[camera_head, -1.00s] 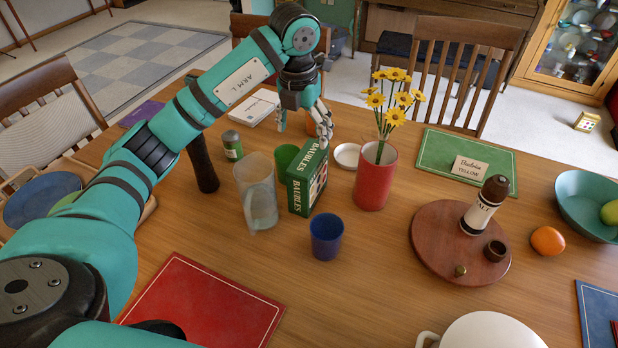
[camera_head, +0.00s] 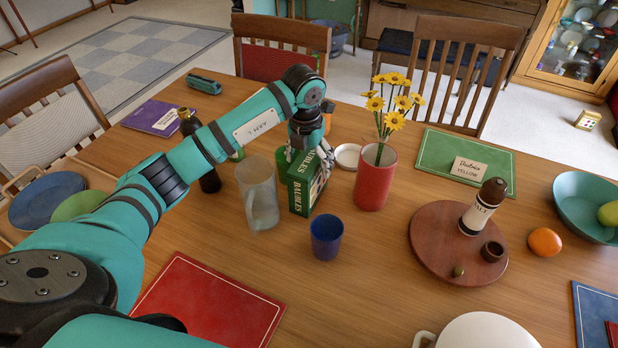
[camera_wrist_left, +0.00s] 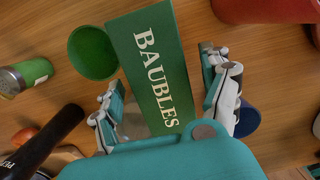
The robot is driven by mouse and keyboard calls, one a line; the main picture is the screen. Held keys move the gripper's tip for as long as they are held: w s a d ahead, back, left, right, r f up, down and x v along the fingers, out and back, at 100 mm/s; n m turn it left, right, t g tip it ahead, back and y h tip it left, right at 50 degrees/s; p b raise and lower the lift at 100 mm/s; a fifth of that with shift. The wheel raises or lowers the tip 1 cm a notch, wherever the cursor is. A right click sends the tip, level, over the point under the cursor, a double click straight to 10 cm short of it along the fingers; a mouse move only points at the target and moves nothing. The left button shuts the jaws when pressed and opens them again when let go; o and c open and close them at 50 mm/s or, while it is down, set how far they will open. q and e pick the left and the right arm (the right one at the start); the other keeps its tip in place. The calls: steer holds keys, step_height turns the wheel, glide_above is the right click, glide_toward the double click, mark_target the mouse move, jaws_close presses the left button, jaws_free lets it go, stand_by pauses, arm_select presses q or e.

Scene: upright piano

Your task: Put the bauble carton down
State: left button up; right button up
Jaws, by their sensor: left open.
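The green bauble carton (camera_head: 303,188), lettered BAUBLES, stands upright on the wooden table in the head view. In the left wrist view the carton (camera_wrist_left: 155,65) lies between the spread fingers of my left gripper (camera_wrist_left: 170,100). The left gripper (camera_head: 308,158) is at the top of the carton in the head view, its fingers on either side. The fingers look open, with a gap beside the carton on the right in the wrist view. My right gripper is not in view.
A clear tumbler (camera_head: 258,192) stands close left of the carton, a blue cup (camera_head: 326,237) in front, a red flower vase (camera_head: 375,180) to the right. A green cup (camera_wrist_left: 92,53) is beside the carton. A dark bottle (camera_head: 208,178) stands further left.

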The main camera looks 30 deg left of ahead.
arm_select(q)
steer(key=shift+c, duration=0.4)
steer(key=shift+r, duration=0.1)
jaws_close()
